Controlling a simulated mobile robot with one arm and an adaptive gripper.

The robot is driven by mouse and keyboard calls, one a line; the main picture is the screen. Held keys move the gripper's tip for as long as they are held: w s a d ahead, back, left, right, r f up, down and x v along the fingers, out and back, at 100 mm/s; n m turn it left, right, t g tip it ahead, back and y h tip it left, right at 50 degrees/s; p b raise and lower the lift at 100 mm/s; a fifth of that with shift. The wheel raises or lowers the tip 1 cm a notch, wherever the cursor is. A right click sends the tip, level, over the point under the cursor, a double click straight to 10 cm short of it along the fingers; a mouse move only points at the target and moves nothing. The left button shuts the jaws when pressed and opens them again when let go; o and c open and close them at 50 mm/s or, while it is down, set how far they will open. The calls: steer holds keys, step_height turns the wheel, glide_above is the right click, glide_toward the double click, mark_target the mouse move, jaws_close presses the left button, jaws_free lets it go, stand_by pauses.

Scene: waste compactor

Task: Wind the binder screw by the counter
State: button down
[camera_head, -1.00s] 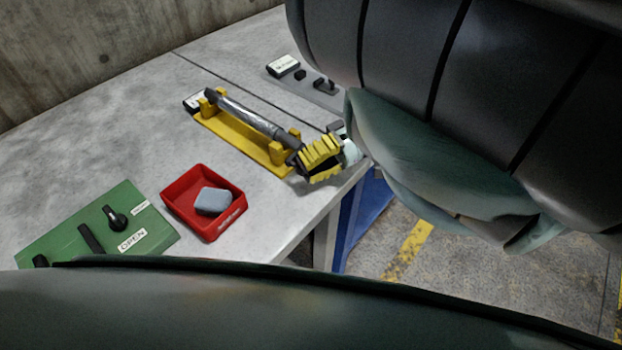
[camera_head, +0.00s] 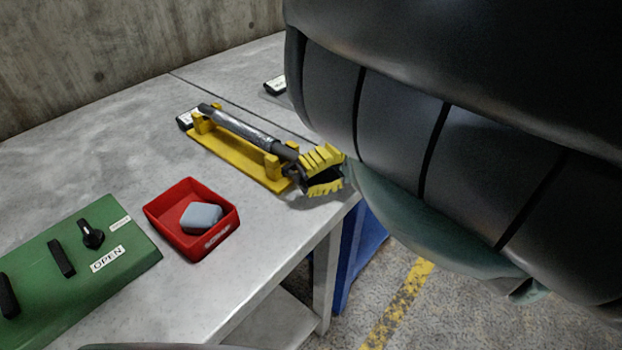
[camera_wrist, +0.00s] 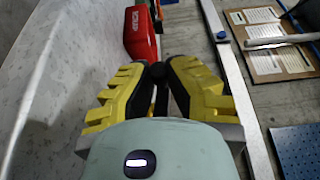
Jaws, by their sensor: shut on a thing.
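The binder screw (camera_head: 245,128) is a grey metal rod with dark ends, lying across two yellow supports on a yellow base plate (camera_head: 235,160) near the edge of the grey counter. A small black-and-white display (camera_head: 187,118) sits at its far end. My gripper (camera_head: 301,173) has yellow ribbed fingers and is at the screw's near end, by the counter's edge. In the wrist view my gripper (camera_wrist: 160,73) is shut on a dark piece at that end. The fingers and wrist hide most of the grip, and how far the screw has turned cannot be seen.
A red tray (camera_head: 165,228) holding a grey-blue block (camera_head: 202,217) stands left of the gripper. A green panel (camera_head: 60,290) with black handles and an OPEN label is farther left. A blue box (camera_head: 362,248) is below the counter's edge. My arm covers the right side.

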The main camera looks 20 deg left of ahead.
steer(key=shift+s+a+r, duration=0.1)
steer(key=shift+s, duration=0.05)
steer(key=c, duration=1.2)
jaws_free()
steer(key=shift+s+a, duration=0.1)
steer(key=shift+s, duration=0.05)
steer(key=o, duration=0.3)
steer(key=shift+o, duration=0.2)
steer(key=shift+r+n+h+p, duration=0.1)
steer(key=shift+n+h+p, duration=0.2)
steer(key=shift+p, duration=1.45)
steer(key=shift+t+p, duration=0.4)
steer(key=shift+p, duration=0.7)
